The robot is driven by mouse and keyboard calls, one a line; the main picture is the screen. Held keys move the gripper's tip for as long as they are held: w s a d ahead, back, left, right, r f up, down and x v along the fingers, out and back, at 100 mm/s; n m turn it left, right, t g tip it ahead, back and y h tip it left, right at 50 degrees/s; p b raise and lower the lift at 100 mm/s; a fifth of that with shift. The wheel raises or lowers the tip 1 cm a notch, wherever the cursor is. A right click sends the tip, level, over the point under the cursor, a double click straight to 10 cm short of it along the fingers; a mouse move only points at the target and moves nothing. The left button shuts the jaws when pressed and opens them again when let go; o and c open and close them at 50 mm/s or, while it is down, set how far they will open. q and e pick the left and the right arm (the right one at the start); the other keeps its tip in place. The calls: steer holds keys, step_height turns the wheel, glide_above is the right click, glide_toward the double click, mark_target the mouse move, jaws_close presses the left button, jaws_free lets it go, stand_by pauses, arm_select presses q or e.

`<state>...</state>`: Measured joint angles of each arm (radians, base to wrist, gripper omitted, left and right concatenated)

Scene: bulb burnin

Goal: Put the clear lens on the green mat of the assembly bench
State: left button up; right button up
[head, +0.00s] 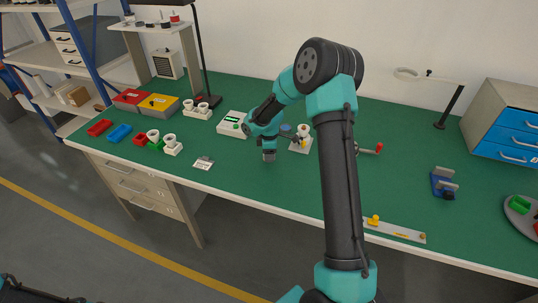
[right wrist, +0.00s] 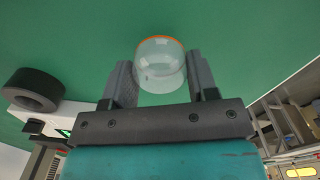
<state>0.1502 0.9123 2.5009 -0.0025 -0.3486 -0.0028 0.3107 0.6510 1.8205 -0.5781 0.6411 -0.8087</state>
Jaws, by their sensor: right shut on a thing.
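The clear lens (right wrist: 160,66) is a small transparent dome with an orange rim, held between the fingers of my right gripper (right wrist: 160,75) in the right wrist view. In the head view my right gripper (head: 269,157) points down over the green mat (head: 240,177) near the middle of the bench. The lens is too small to make out there. I cannot tell whether it touches the mat or hangs just above it. My left gripper is out of view.
A white box with a green display (head: 233,124) stands left of the right gripper, and a light block with round parts (head: 301,142) stands right of it. A white card (head: 203,163) lies at front left. Red (head: 100,127) and blue (head: 119,133) trays are farther left. Mat in front is bare.

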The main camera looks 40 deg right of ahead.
steer(key=shift+f, duration=0.5)
steer(key=shift+f, duration=0.15)
steer(key=o, duration=0.9)
step_height(320, 180, up, 12)
steer(key=shift+r, duration=0.2)
